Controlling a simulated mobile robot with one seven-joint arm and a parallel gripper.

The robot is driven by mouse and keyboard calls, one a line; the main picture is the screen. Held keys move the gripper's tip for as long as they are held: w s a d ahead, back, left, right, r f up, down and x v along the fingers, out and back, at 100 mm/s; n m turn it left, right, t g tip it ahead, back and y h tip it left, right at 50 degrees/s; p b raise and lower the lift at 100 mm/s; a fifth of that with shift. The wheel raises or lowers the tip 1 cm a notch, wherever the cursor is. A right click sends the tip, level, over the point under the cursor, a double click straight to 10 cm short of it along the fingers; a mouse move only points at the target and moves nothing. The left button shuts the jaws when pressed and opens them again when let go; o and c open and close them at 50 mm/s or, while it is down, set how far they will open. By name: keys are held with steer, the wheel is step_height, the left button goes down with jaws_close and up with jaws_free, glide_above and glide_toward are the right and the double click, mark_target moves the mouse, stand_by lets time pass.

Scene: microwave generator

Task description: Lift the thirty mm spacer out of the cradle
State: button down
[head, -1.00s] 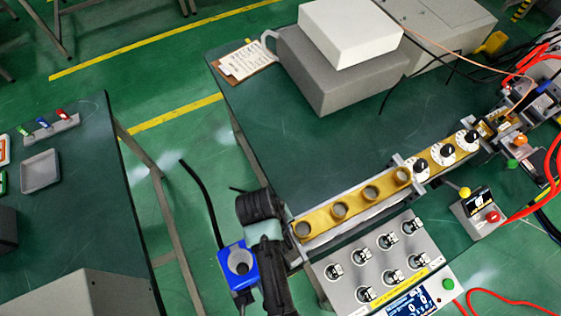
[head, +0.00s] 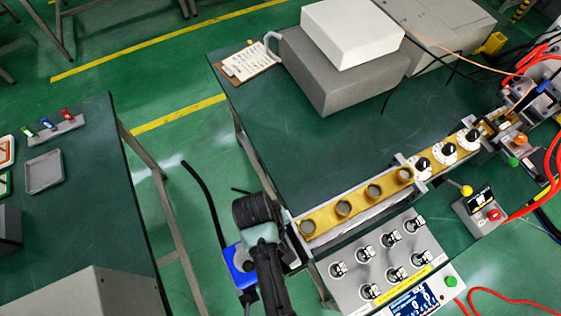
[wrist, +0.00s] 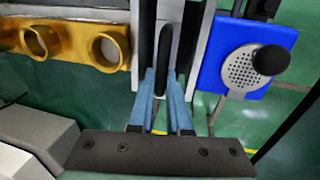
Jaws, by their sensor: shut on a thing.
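My gripper (wrist: 163,74) has two blue fingers, seen in the wrist view closed on a narrow dark piece (wrist: 165,45), which I take to be the spacer, seen edge-on. It stands upright between pale grey plates that seem to belong to the cradle (wrist: 143,45). Whether the piece still touches the cradle cannot be told. In the head view my dark arm hides the fingers and the piece, at the near left end of the brass waveguide (head: 322,223).
Right of the fingers is a blue plate (wrist: 245,55) with a perforated disc and a black ball knob (wrist: 271,60). Left is the brass waveguide with round collars (wrist: 107,48). A grey panel of several switches (head: 385,258) stands in front of it.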

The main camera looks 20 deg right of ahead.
steer(key=shift+w+a, duration=0.1)
steer(key=shift+a, duration=0.15)
steer(key=c, duration=1)
jaws_free()
steer(key=shift+d, duration=0.25)
steer(key=shift+o, duration=1.1)
steer(key=shift+a, duration=0.1)
steer(key=shift+r, duration=0.1)
step_height(320, 180, up, 12)
steer(key=a, duration=0.2)
steer(key=shift+s+a+r+b, duration=0.2)
steer(key=shift+a+r+b, duration=0.05)
steer(key=shift+b, duration=0.05)
